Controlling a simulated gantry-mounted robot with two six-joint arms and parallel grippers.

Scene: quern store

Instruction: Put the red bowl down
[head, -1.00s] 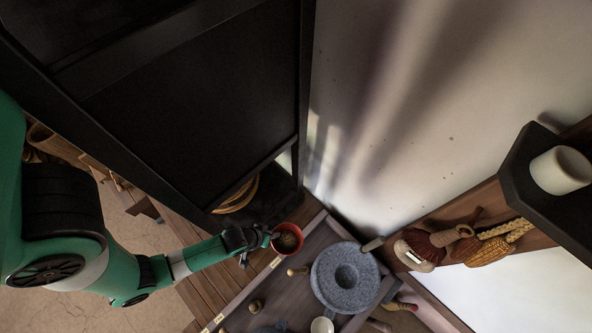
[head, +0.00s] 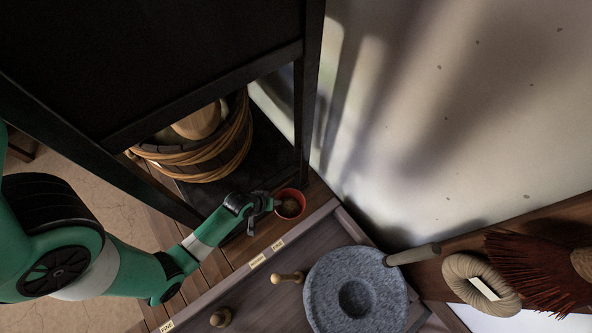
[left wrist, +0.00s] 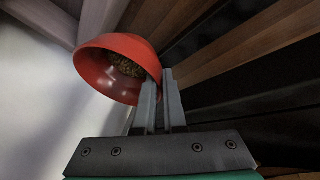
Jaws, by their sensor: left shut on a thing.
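The red bowl (head: 290,209) is near the middle of the head view, beside the far left corner of the tray-like worktop, over the brown slatted surface. It holds brownish grain-like contents. My left gripper (head: 268,204) comes in from the left and is shut on the bowl's near rim. In the left wrist view the two fingers (left wrist: 160,88) pinch the wall of the red bowl (left wrist: 100,78). I cannot tell whether the bowl's base touches the slats. My right gripper is not in view.
The worktop's raised edge (head: 300,236) runs close to the bowl. A dark cabinet frame (head: 308,110) with a rope-bound basket (head: 200,165) stands behind the arm. Bare slats (head: 215,265) show below the arm.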

